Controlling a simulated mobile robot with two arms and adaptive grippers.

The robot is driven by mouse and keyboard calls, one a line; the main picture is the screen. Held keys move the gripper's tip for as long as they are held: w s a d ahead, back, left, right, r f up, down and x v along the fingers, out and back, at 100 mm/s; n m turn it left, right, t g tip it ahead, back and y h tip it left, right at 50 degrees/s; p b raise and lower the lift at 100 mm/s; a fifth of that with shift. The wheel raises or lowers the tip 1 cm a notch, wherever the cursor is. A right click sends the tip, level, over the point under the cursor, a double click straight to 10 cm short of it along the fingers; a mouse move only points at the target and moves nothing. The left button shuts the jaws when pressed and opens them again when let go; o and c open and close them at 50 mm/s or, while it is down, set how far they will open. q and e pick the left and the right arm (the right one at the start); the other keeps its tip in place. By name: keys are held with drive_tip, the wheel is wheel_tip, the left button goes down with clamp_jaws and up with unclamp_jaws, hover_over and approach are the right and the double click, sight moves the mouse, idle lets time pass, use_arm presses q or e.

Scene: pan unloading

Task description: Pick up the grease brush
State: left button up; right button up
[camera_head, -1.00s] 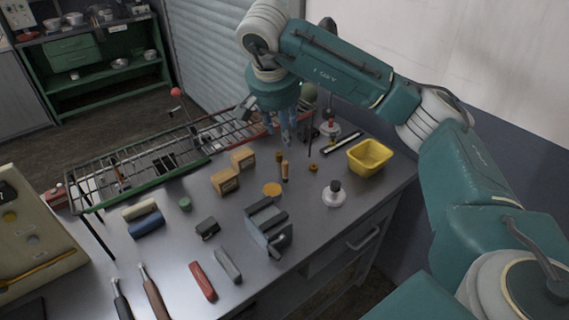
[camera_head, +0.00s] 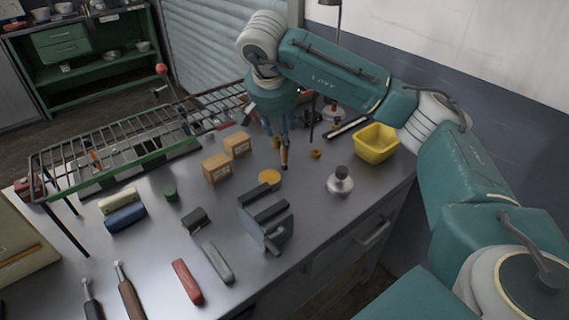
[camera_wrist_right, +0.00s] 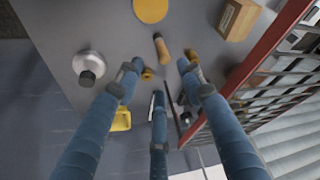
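A short, upright tan wooden piece (camera_head: 284,157), likely the grease brush, stands on the grey bench just in front of my right gripper (camera_head: 282,136). In the right wrist view it is a tan cylinder (camera_wrist_right: 161,48) just past the fingertips. My right gripper (camera_wrist_right: 158,78) is open, its three blue fingers spread with nothing between them. In the head view the fingertips overlap the top of the wooden piece; whether they touch it I cannot tell. My left gripper is out of view.
A yellow bin (camera_head: 376,146), a silver flask (camera_head: 340,182), cardboard boxes (camera_head: 216,168), an orange disc (camera_head: 269,177) and a grey vise (camera_head: 265,220) stand nearby. A wire rack (camera_head: 115,150) runs behind. Two long-handled tools (camera_head: 128,292) lie at front left.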

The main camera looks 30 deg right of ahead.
sight(285, 158)
drive_tip(key=x, duration=0.2)
drive_tip(key=p+x, duration=0.1)
drive_tip(key=x, duration=0.2)
drive_tip(key=p+x, duration=0.1)
drive_tip(key=x, duration=0.2)
drive_tip(key=shift+w+d+r, duration=0.1)
drive_tip(key=shift+w, duration=0.25)
drive_tip(key=shift+w+d+f, duration=0.1)
drive_tip(key=shift+f, duration=0.2)
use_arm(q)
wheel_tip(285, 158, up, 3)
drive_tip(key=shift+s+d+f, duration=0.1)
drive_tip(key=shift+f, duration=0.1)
use_arm(e)
drive_tip(key=shift+r, duration=0.1)
clamp_jaws()
